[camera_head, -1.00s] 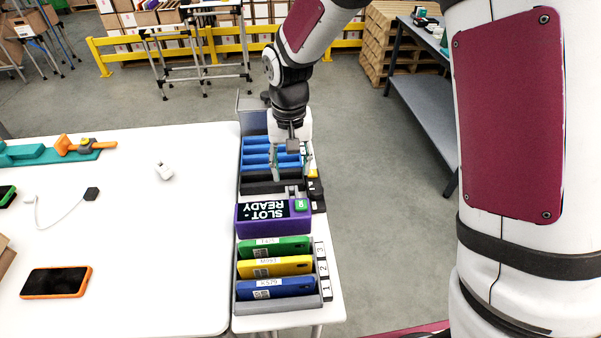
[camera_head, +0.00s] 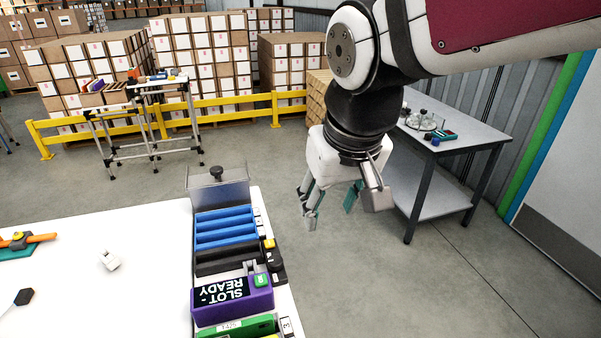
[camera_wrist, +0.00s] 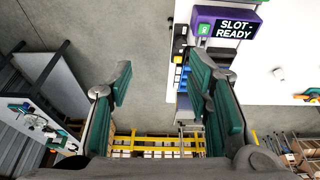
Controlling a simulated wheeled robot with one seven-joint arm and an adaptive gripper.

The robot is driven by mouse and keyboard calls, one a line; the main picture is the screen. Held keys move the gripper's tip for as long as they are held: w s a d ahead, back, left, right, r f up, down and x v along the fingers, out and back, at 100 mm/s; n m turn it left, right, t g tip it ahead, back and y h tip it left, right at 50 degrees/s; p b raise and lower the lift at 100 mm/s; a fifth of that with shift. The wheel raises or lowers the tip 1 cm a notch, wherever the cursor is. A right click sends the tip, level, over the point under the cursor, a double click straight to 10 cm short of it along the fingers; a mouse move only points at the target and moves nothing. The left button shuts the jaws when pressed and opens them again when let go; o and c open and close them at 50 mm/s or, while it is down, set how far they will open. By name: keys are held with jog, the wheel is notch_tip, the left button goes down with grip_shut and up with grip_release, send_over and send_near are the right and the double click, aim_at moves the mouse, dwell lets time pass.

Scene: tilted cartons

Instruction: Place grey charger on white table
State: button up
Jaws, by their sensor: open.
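The white table (camera_head: 90,235) fills the lower left of the head view. I cannot tell for certain which thing is the grey charger. A small whitish plug-like block (camera_head: 109,260) lies on the table, and a dark angular puck (camera_head: 24,297) on a cable lies at the left edge. The block also shows in the wrist view (camera_wrist: 278,73). My gripper (camera_head: 331,212) is open and empty, with teal pads, over the floor to the right of the table. In the wrist view my gripper (camera_wrist: 160,95) has nothing between its fingers.
On the table's right edge stand a purple "SLOT-READY" box (camera_head: 232,298), a blue ribbed rack (camera_head: 225,228) and a clear-fronted bin (camera_head: 218,188). A grey bench (camera_head: 470,135) holding small items stands right. A yellow rail (camera_head: 230,110) and cartons are behind.

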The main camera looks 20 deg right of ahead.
jog(key=s+d+r+t, duration=0.1)
jog(key=s+d, duration=0.1)
jog(key=s, duration=0.5)
jog(key=shift+s+r, duration=0.15)
jog(key=shift+s+d, duration=0.15)
jog(key=shift+s, duration=0.1)
jog(key=shift+c, duration=1.1)
jog(key=g+b, duration=0.5)
send_over(251, 271)
notch_tip(251, 271, down, 19)
notch_tip(251, 271, down, 14)
jog(key=shift+r, duration=0.2)
jog(key=shift+c, duration=0.3)
grip_shut()
